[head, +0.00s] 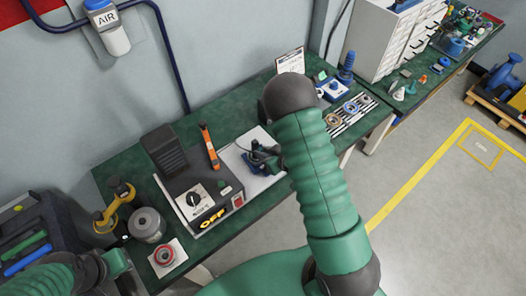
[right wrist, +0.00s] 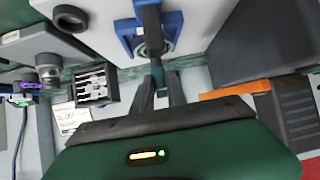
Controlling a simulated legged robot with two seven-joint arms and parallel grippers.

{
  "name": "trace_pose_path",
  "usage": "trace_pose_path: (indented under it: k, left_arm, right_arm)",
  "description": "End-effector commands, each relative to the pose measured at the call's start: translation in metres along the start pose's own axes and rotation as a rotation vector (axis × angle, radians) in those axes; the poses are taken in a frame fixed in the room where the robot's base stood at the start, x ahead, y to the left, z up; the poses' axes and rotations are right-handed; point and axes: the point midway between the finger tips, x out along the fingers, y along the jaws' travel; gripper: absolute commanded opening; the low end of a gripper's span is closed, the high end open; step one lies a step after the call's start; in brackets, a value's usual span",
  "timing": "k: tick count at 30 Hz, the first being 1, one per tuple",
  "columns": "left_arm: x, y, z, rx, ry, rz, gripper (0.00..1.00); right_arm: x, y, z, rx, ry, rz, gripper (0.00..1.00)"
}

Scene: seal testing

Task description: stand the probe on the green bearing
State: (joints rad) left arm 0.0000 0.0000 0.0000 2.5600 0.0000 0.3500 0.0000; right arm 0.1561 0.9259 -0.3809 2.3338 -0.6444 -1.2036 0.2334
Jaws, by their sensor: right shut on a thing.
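My right gripper (head: 268,155) is at the white plate beside the OFF box, partly hidden by my green forearm. In the right wrist view its two dark fingers (right wrist: 160,90) are closed on a slim dark and teal piece, which looks like the probe (right wrist: 157,75). The piece lines up with a blue holder (right wrist: 128,37) on the white plate; I cannot tell whether it is clear of it. Small ring bearings (head: 350,107) lie in a tray at the back right; which is green cannot be told. My left gripper (head: 115,262) is at the lower left, its fingers unclear.
The OFF box (head: 200,195) stands left of the white plate (head: 235,160). An orange tool (head: 209,147) lies by it. A red ring (head: 164,255) sits on a pad at the front left. A grey drawer cabinet (head: 385,40) stands at the back right.

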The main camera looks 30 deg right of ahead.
Motion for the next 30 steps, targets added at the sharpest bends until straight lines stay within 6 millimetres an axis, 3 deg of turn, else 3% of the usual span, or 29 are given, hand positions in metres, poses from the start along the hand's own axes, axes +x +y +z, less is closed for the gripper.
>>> trace_pose_path:
  k: [16,17,22,30]
  left_arm:
    - [0.0086,0.0000,0.0020,0.000,0.000,0.000,0.26]
    - [0.0083,0.0000,0.0020,0.000,0.000,0.000,0.26]
    - [0.0078,0.0000,0.0018,0.000,0.000,0.000,0.26]
    - [0.0077,0.0000,0.0018,0.000,0.000,0.000,0.26]
  right_arm:
    - [0.0061,0.0002,0.0089,0.000,0.000,0.000,0.00]
    - [0.0060,0.0002,0.0087,0.000,0.000,0.000,0.19]
    - [0.0057,0.0001,0.0082,0.000,0.000,0.000,0.41]
    - [0.0056,0.0000,0.0083,0.000,-0.001,0.000,0.43]
